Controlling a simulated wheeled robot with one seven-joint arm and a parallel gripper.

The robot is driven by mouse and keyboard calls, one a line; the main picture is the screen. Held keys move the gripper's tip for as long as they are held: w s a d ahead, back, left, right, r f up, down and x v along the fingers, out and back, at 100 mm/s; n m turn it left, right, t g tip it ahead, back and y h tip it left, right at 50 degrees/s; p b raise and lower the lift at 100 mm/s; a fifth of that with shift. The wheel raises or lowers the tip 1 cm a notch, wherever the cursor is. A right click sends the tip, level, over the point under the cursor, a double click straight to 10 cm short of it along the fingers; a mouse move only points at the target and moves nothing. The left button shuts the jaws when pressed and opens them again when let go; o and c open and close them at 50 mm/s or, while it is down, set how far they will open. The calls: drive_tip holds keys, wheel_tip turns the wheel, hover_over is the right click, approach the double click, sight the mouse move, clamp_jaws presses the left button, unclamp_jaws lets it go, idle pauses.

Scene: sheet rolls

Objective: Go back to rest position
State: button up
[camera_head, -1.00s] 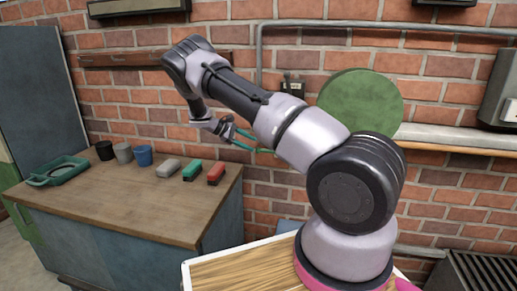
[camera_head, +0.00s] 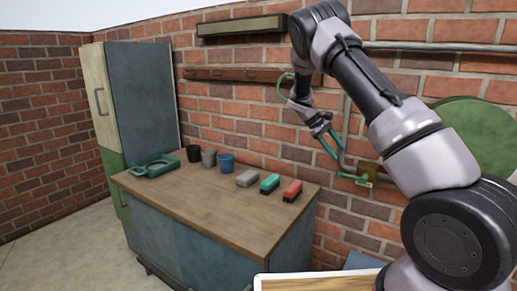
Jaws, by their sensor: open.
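My gripper (camera_head: 332,150) hangs in the air to the right of the workbench, in front of the brick wall. Its teal fingers look apart, with nothing seen between them. My arm is raised and bent, reaching up from the right side of the view and then down to the gripper. The gripper is clear of the bench and of the objects on it.
A tall cabinet (camera_head: 145,95) stands behind left. Floor at left is open.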

drive_tip(key=s+a+r+m+t+y, duration=0.25)
drive_tip(key=s+r+m+y, duration=0.2)
drive_tip(key=s+r, duration=0.8)
drive_tip(key=s+a+r+m+t+y, duration=0.25)
drive_tip(key=s+r+t+y, duration=0.2)
drive_tip(key=s+r, duration=0.8)
drive_tip(key=s+a+m+t, duration=0.1)
drive_tip(key=s+m+t, duration=0.1)
drive_tip(key=s, duration=0.8)
drive_tip(key=shift+s+a+r+y, duration=0.4)
